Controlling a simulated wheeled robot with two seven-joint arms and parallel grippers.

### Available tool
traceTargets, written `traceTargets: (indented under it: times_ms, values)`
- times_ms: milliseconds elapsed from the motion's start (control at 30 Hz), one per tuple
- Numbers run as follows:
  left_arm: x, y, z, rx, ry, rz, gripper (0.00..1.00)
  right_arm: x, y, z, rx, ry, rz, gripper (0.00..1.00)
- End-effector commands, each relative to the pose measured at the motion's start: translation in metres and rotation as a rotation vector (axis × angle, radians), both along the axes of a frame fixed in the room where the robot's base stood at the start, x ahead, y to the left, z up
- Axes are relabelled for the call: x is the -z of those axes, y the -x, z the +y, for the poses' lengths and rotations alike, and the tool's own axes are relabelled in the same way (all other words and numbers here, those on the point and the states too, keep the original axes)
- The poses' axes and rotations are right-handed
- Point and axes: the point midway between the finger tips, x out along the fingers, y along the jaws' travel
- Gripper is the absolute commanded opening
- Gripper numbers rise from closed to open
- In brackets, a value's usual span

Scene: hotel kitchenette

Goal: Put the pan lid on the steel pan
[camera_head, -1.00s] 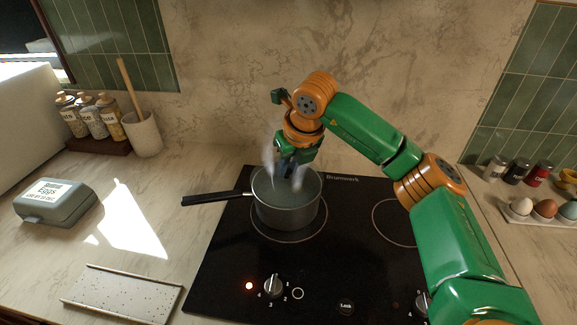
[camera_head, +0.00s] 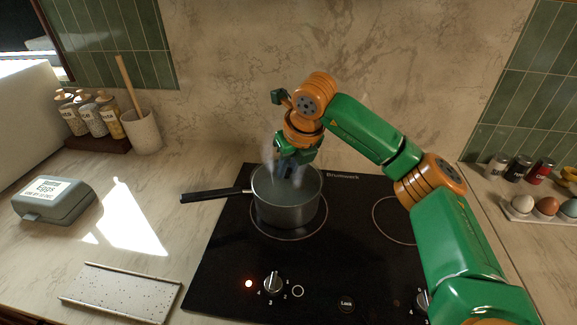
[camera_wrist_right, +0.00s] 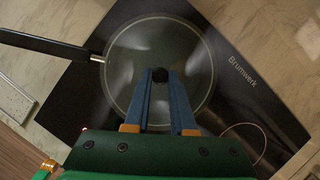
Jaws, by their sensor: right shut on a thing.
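The steel pan (camera_head: 288,212) stands on the left rear ring of the hob, its black handle pointing left. My right gripper (camera_head: 288,172) points down over the middle of the pan. In the right wrist view my right gripper's blue fingers (camera_wrist_right: 160,78) are shut on the black knob of the pan lid (camera_wrist_right: 130,62). The round glass lid with its grey rim lies over the pan's mouth, roughly centred. I cannot tell whether its rim rests fully on the pan all round. My left gripper is not in view.
Steam shows beside the gripper. The black hob (camera_head: 232,260) has a lit red light and knobs at the front. A grey egg box (camera_head: 54,202) and a speckled tray (camera_head: 122,292) lie on the left counter. Shakers and an egg holder (camera_head: 541,217) stand at the right.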

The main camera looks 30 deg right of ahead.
Motion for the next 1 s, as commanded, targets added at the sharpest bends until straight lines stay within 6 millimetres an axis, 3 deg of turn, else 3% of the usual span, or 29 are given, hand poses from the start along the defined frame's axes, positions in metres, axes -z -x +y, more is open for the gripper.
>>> traceTargets:
  times_ms: [300, 333, 467, 667, 800, 1000]
  values:
    - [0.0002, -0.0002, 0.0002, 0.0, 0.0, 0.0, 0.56, 0.0001, -0.0001, 0.0, 0.0, 0.0, -0.001, 0.0]
    - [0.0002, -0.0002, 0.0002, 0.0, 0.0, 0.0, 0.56, 0.0001, -0.0001, 0.0, 0.0, 0.0, -0.001, 0.26]
    - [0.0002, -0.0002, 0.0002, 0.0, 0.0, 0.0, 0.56, 0.0001, -0.0002, 0.0, 0.0, 0.0, -0.001, 0.58]
    - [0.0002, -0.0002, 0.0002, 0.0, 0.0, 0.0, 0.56, 0.0003, -0.0001, 0.0, 0.0, 0.0, -0.001, 0.58]
    - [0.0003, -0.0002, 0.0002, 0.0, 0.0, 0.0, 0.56, 0.0006, 0.0, -0.0001, 0.0, 0.0, 0.0, 0.88]
    - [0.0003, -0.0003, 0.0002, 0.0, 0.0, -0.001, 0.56, 0.0005, 0.0, -0.0001, 0.0, 0.0, 0.0, 0.88]
